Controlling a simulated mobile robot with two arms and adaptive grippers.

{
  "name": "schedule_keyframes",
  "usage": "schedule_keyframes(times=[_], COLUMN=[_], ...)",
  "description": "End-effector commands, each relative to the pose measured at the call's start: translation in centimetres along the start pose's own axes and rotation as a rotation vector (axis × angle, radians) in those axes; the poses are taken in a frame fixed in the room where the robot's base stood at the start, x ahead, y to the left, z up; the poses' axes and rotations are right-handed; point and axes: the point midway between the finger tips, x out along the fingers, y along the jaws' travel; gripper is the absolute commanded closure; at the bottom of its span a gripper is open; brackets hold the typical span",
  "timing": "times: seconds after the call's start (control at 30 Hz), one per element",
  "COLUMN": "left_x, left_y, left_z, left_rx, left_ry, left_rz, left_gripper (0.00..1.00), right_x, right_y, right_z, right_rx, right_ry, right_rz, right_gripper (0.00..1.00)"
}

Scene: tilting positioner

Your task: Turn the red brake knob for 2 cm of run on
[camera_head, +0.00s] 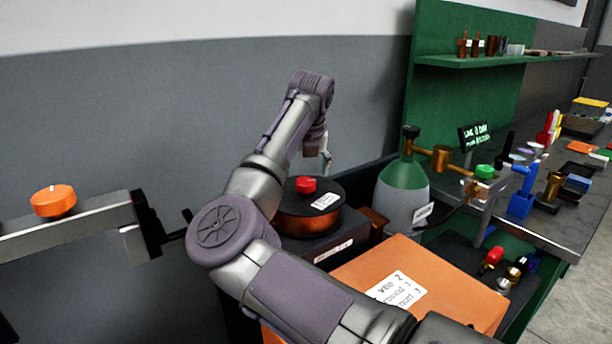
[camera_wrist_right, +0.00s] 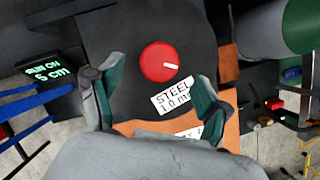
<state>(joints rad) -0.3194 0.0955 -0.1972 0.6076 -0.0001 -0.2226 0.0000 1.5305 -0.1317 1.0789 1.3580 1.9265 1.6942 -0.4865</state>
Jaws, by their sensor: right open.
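The red brake knob (camera_head: 305,184) sits on top of a dark wire spool (camera_head: 311,222) with copper-coloured windings. In the right wrist view the knob (camera_wrist_right: 158,62) is round, with a white pointer mark toward the right. My right gripper (camera_head: 326,162) is above and just beyond the spool, pointing down. In the wrist view its two fingers (camera_wrist_right: 148,88) are spread apart with nothing between them, and the knob shows beyond them, apart from both. A small dark display (camera_wrist_right: 47,72) in the wrist view reads "RUN ON 5 cm". My left gripper is not in view.
A green-topped gas cylinder (camera_head: 404,195) stands right of the spool. An orange box (camera_head: 440,280) with a label is in front. A metal bar with an orange knob (camera_head: 54,200) is at the left. A cluttered workbench (camera_head: 560,190) is at the right.

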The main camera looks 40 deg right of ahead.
Motion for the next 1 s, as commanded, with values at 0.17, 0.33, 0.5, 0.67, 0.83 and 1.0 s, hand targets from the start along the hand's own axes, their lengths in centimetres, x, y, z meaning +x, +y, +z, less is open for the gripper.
schedule_keyframes(times=[0.17,0.33,0.5,0.67,0.83,1.0], left_x=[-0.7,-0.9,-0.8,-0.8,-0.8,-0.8], left_y=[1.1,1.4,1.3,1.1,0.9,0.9], left_z=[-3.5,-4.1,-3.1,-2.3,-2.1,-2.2], left_rx=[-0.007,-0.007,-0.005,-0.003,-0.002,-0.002], left_ry=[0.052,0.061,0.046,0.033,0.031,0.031], left_rz=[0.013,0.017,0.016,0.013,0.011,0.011], left_gripper=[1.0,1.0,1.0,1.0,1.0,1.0], right_x=[2.6,3.8,4.1,4.0,4.0,4.0], right_y=[0.0,0.0,0.0,0.0,0.0,0.0], right_z=[0.0,0.0,0.0,0.0,0.0,0.0], right_rx=[0.0,0.001,0.001,0.001,0.001,0.001], right_ry=[0.001,-0.001,-0.002,-0.002,-0.002,-0.002], right_rz=[-0.001,-0.001,0.0,0.0,0.0,0.0], right_gripper=[0.22,0.22,0.22,0.27,0.55,0.82])
